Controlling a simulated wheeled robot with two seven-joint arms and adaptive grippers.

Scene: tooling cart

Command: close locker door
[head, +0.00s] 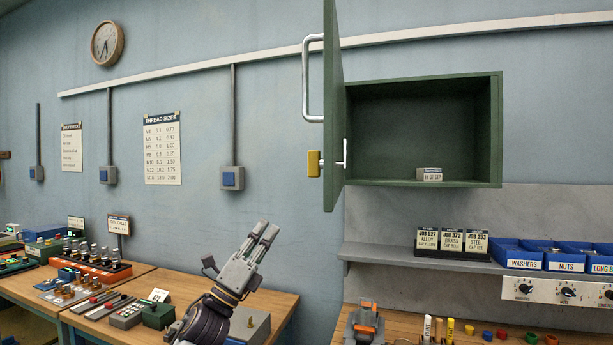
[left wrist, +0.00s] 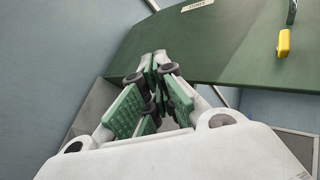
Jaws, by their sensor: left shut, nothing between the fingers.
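The green locker (head: 496,130) hangs on the wall at the upper right in the head view. Its door (head: 334,110) stands open at the left side, swung out toward me and seen nearly edge-on. A pale bar handle (head: 308,85) and a yellow padlock-like piece (head: 313,163) are on the door's left face. My left gripper (head: 270,229) is shut and empty, pointing up, below and left of the door. In the left wrist view its fingers (left wrist: 158,65) overlap the green door (left wrist: 225,45); I cannot tell whether they touch. The yellow piece (left wrist: 284,43) shows there too. My right gripper is out of view.
A small labelled box (head: 429,174) sits inside the locker. A grey shelf (head: 385,254) below holds job cards (head: 452,242) and blue bins (head: 522,260). Benches with tools stand along the wall.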

